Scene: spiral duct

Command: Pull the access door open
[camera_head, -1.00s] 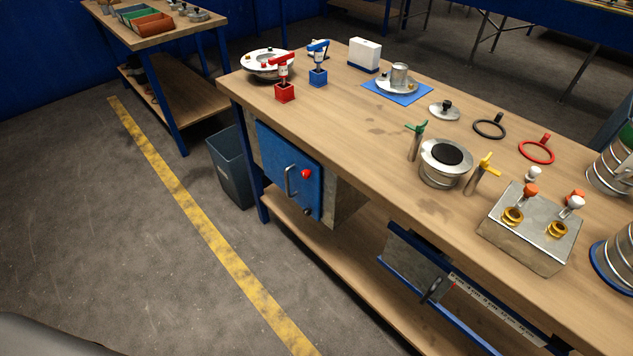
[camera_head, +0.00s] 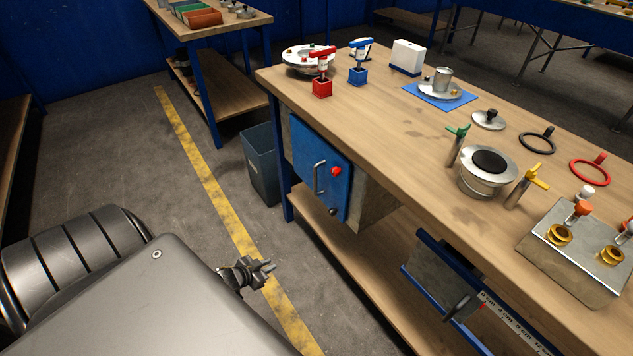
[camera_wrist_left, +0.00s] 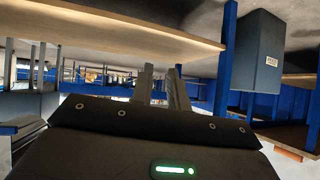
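A blue access door (camera_head: 321,160) is on the front of a metal box (camera_head: 374,203) under the workbench top. It looks shut against the box. It carries a metal bar handle (camera_head: 317,178), a red knob (camera_head: 336,171) and a dark knob (camera_head: 333,211) low down. My left gripper (camera_head: 267,266) is in front of and below the door, apart from it, over the floor by the yellow line. In the left wrist view its two fingers (camera_wrist_left: 162,88) stand apart with nothing between them. The handle cannot be made out there. My right gripper is not in view.
A dark bin (camera_head: 261,163) stands left of the door by the blue bench leg (camera_head: 285,190). A lower wooden shelf (camera_head: 345,255) runs under the box. A second grey panel with a black handle (camera_head: 456,306) hangs further right. The floor in front is clear.

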